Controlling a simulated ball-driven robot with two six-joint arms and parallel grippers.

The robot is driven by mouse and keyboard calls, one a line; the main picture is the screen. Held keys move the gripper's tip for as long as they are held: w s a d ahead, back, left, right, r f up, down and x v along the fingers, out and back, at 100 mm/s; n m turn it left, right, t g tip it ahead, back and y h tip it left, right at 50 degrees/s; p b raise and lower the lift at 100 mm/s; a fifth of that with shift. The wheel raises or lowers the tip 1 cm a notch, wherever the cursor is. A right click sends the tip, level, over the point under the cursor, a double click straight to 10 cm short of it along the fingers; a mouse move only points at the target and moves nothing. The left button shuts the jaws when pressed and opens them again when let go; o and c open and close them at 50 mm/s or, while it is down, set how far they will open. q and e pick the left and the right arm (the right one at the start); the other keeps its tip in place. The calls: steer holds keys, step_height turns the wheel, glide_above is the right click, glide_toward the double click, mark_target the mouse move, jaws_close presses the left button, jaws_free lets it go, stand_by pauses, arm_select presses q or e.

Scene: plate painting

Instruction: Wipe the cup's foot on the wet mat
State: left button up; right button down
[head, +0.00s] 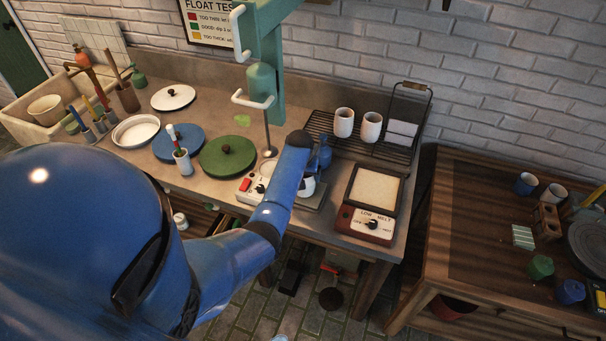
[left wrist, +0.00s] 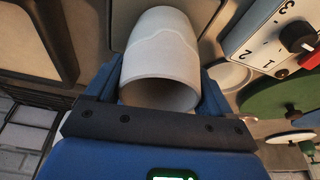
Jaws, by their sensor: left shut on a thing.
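My left gripper (head: 322,162) is over the counter, partly hidden by my forearm. In the left wrist view its two blue fingers (left wrist: 160,88) are shut on the sides of a pale cup (left wrist: 160,55). The cup's open mouth faces my palm and its foot points away. A wavy line crosses its wall. In the head view only a small white part of the cup (head: 308,187) shows. A dark flat surface (head: 314,201) lies below it; I cannot tell whether this is the wet mat or whether the cup touches it. My right gripper is not in view.
A low-melt heater (head: 366,226) with a cream-filled square pan (head: 375,190) stands to the right. Two white cups (head: 344,122) stand on a wire rack (head: 393,150) behind. A control box (head: 247,190), a green disc (head: 227,157) and a teal stand (head: 270,70) are close on the left.

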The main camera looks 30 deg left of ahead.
arm_select(q)
steer(key=shift+w+d+f, duration=0.1)
steer(key=shift+w+d, duration=0.05)
steer(key=shift+d, duration=0.55)
steer(key=shift+w+d, duration=0.1)
steer(key=shift+d, duration=0.55)
steer(key=shift+s+a+f, duration=0.1)
steer(key=shift+a, duration=0.05)
steer(key=shift+s+a, duration=0.15)
steer(key=shift+a, duration=0.3)
steer(key=shift+s+a+p, duration=0.25)
steer(key=shift+a+p, duration=0.1)
steer(key=shift+a, duration=0.6)
steer(key=shift+w+d+r, duration=0.15)
steer(key=shift+d+r, duration=0.05)
steer(key=shift+d, duration=0.05)
steer(key=shift+w+d, duration=0.25)
steer(key=shift+d, duration=0.4)
steer(key=shift+w+d, duration=0.25)
steer(key=shift+d, duration=0.35)
steer(key=shift+r, duration=0.1)
